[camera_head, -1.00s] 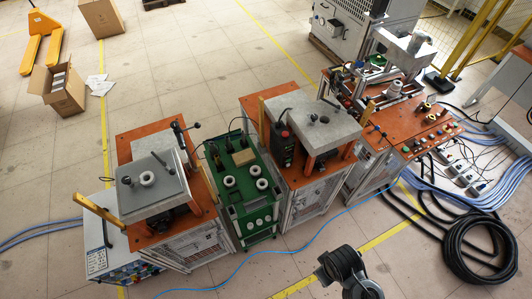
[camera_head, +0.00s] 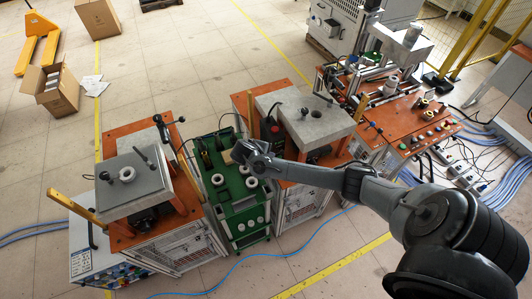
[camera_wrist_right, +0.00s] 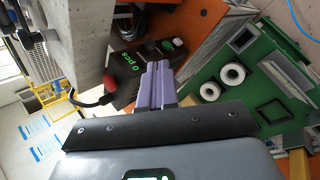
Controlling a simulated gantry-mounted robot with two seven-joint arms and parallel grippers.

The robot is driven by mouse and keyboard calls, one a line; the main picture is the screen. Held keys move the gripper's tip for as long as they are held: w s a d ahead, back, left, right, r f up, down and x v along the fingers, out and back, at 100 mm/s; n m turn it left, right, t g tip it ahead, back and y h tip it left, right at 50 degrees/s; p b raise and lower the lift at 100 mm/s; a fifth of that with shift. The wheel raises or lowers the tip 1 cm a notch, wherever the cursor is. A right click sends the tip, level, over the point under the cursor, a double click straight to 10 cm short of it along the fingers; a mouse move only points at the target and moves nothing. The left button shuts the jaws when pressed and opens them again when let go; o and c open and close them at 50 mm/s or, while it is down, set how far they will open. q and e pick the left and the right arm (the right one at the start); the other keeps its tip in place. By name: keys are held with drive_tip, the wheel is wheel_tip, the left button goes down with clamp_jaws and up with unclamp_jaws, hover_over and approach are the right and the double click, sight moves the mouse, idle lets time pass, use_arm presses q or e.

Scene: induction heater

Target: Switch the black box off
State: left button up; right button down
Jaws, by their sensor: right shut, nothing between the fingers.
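The black box (camera_head: 270,130) stands against the side of the right grey-topped orange machine. My right gripper (camera_head: 238,150) reaches in from the right, over the green bench and just in front of the box. Its purple-grey fingers (camera_wrist_right: 157,68) are shut and empty, pointing at the box and hiding part of its face. Contact cannot be told. My left gripper is out of view.
The green bench (camera_head: 240,227) with white rings stands between two orange machines with grey tops (camera_head: 310,120) (camera_head: 140,175). A cable leaves the box. Black and blue cables lie on the floor at right. The front floor is mostly clear.

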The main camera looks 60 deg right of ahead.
sight(281, 151)
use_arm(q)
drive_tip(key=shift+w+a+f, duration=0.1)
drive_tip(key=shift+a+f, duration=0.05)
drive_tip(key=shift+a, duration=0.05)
use_arm(e)
drive_tip(key=shift+w+d+r, duration=0.2)
drive_tip(key=shift+w+r, duration=0.8)
drive_tip(key=shift+w, duration=0.05)
drive_tip(key=shift+x, duration=5)
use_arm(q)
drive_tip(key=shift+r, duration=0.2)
use_arm(e)
drive_tip(key=shift+w+f, duration=0.1)
drive_tip(key=shift+w, duration=0.05)
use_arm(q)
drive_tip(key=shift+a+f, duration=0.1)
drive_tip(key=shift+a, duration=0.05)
use_arm(e)
drive_tip(key=shift+d+t, duration=0.1)
drive_tip(key=shift+t, duration=0.2)
